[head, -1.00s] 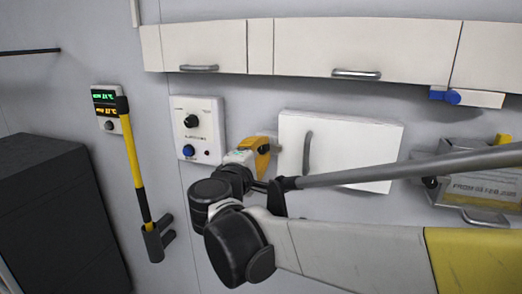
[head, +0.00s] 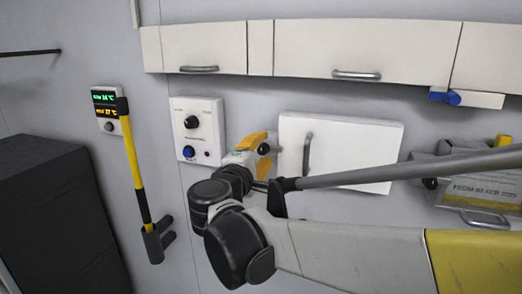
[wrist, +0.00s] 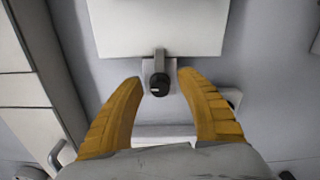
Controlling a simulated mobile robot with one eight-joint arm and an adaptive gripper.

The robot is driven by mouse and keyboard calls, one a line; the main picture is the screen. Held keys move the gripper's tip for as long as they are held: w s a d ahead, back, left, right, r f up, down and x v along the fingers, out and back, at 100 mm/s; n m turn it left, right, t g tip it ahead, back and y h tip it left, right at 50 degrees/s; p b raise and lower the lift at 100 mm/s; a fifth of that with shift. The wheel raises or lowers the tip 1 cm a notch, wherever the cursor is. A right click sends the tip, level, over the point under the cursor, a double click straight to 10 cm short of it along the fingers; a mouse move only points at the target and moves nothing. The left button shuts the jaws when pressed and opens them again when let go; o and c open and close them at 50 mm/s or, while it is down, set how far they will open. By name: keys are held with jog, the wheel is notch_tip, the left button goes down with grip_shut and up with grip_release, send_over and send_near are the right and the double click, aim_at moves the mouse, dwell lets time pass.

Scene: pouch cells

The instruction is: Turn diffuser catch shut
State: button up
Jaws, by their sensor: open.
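The catch, a black round knob with a short grey arm on a small pale plate, shows in the wrist view (wrist: 158,82). Its arm points toward the white panel (wrist: 160,25) and appears to reach the panel's edge. In the head view the dark knob (head: 264,149) sits just left of the same white panel (head: 360,150), which has a grey handle. My gripper (wrist: 158,78) is open, with its yellow fingers on either side of the knob and gaps on both sides. It also shows in the head view (head: 260,151), where my arm partly covers the area. Contact depth is unclear.
A control box (head: 197,130) with knobs is on the wall to the left. Wall cabinets (head: 365,48) run above. A labelled unit (head: 480,190) is at right.

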jog(key=shift+s, duration=0.1)
jog(key=v, duration=1.1)
jog(key=shift+s+a, duration=0.15)
jog(key=shift+s, duration=0.25)
jog(key=s+d+f+m+g+b, duration=0.25)
jog(key=d+f+b, duration=0.25)
jog(key=d+f, duration=0.5)
jog(key=s+d+f+m+g+b, duration=0.1)
jog(key=d+f+m+g+b, duration=0.3)
jog(key=d+f+b, duration=0.55)
jog(key=s+d+f+m+g+y+b, duration=0.1)
jog(key=s+f+m+y+b, duration=0.2)
jog(key=f, duration=0.9)
jog(key=s+d+f+m+g+y+b, duration=0.1)
jog(key=s+f+m+g+y+b, duration=0.1)
jog(key=s+f+m+b, duration=0.3)
jog(key=s+f+m+y, duration=0.1)
jog(key=s+f, duration=0.3)
jog(key=f, duration=0.3)
jog(key=shift+s+d+f, duration=0.3)
jog(key=shift+d+f, duration=0.1)
